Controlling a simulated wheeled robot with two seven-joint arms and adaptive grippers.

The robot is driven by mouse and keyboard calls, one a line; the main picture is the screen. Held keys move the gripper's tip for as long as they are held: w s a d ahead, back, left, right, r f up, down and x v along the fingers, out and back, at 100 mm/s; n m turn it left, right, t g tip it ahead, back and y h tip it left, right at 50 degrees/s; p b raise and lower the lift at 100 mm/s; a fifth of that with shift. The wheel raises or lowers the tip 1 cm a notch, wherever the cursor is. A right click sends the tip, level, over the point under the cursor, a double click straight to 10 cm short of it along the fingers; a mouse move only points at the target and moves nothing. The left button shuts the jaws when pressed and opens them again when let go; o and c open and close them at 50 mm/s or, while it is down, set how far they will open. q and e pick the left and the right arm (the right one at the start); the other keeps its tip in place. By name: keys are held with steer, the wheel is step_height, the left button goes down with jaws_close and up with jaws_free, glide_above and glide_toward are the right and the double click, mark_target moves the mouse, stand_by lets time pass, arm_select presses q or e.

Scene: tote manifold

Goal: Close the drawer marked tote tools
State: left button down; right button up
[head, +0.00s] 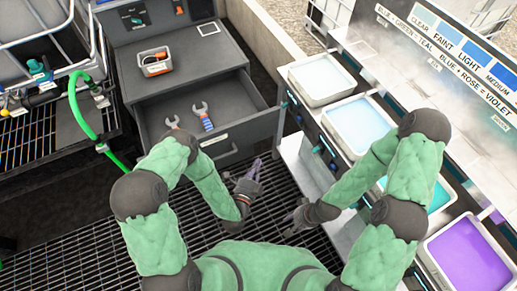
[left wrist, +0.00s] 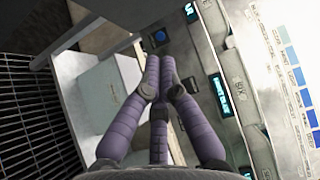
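A grey drawer (head: 235,137) is pulled out from the grey cabinet (head: 190,68) in the head view. My left arm hides part of the drawer's left front. My right gripper (head: 290,216) is lower right, empty and open.
A grey bin (head: 155,63) sits on the cabinet top. A bench with pale, blue, teal and violet trays (head: 468,256) runs along the right. A green hose (head: 80,118) and rack stand at left.

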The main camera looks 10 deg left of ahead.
arm_select(q)
steer(key=a+x, duration=0.1)
steer(key=x, duration=0.3)
steer(key=b+x, duration=0.1)
steer(key=x, duration=0.3)
steer(key=a+b+x, duration=0.1)
steer(key=x, duration=0.3)
steer(key=shift+w+a, duration=0.25)
steer(key=shift+w, duration=0.25)
arm_select(e)
step_height(320, 180, down, 2)
steer(key=shift+f, duration=0.15)
arm_select(q)
steer(key=shift+a, duration=0.1)
